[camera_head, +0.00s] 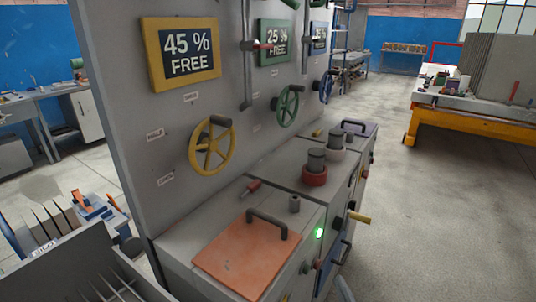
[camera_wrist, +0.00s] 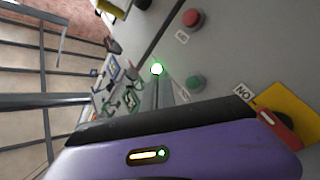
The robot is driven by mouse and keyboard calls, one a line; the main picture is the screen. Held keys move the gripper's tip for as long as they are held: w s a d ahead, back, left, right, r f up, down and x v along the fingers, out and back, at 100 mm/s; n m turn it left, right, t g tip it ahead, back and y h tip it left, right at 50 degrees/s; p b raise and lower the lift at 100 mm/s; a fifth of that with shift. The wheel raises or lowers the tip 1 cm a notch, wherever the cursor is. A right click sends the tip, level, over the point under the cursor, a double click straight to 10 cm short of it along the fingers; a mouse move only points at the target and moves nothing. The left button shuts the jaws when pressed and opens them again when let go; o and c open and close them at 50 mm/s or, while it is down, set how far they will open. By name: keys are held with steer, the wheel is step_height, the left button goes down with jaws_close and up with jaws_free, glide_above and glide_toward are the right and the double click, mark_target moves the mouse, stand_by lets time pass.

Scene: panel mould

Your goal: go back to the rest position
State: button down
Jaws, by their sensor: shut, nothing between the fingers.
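A purple body with a black edge and a small lit strip, which I take to be my gripper (camera_wrist: 165,140), fills the lower part of the wrist view. It is shut and holds nothing; its fingertips cannot be made out. It is close to a grey panel face (camera_wrist: 225,60) with a lit green lamp (camera_wrist: 156,69), a red button (camera_wrist: 193,18) and a green button (camera_wrist: 195,83). I cannot make out my gripper in the head view.
A tall grey panel (camera_head: 125,110) carries a yellow wheel (camera_head: 212,147) and a green wheel (camera_head: 287,106). Grey cabinets below it have an orange lid (camera_head: 245,255) with a black handle (camera_head: 266,221). A yellow-framed bench (camera_head: 460,121) stands at right. The floor (camera_head: 430,215) between is clear.

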steer(key=s+r+m+g, duration=0.1)
steer(key=s+r+m, duration=0.2)
steer(key=s, duration=1.1)
steer(key=s+a+r+m+g+h, duration=0.1)
steer(key=s+r+m, duration=0.3)
steer(key=s, duration=0.9)
steer(key=s+r+m+g+h, duration=0.1)
steer(key=s+r+m+g, duration=0.1)
steer(key=s, duration=1.2)
steer(key=shift+s+a+r+m, duration=0.25)
steer(key=shift+s+r+m, duration=0.1)
steer(key=shift+r+m, duration=0.5)
